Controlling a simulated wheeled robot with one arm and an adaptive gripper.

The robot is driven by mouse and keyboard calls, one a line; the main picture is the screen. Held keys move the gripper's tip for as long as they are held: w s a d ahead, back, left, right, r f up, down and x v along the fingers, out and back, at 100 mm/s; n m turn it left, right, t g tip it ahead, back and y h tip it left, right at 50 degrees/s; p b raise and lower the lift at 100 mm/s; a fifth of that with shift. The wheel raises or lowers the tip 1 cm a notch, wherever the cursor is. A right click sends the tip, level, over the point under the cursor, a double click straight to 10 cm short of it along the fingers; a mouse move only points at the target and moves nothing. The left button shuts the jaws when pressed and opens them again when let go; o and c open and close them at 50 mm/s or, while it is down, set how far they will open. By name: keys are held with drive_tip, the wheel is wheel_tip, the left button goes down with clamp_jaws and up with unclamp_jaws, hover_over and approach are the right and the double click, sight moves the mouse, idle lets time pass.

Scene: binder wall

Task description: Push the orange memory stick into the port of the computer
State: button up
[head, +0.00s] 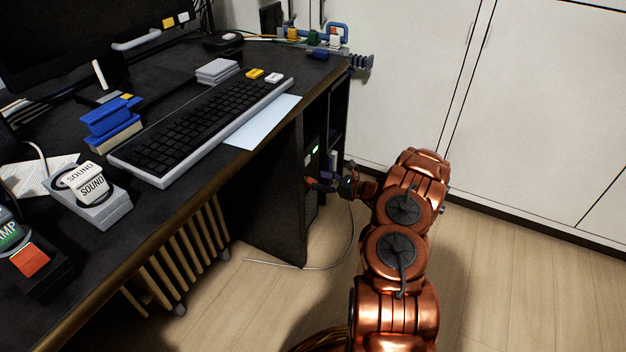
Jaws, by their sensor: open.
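The computer (311,165) is a dark tower under the right end of the desk, with a small green light on its front. My copper arm reaches left to it. My gripper (318,184) is open at the computer's front, below the green light. Small reddish-orange patches show at the gripper's end. They are too small to tell the orange memory stick from my fingers. I cannot make out the port or whether a stick is in it.
The dark desk (262,108) overhangs the computer and holds a black keyboard (205,120). A grey cable (350,235) hangs down and runs along the floor. White cupboards (540,110) stand behind. The wooden floor right of my arm is clear.

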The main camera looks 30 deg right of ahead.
drive_tip(key=v, duration=0.7)
drive_tip(key=shift+s, duration=0.2)
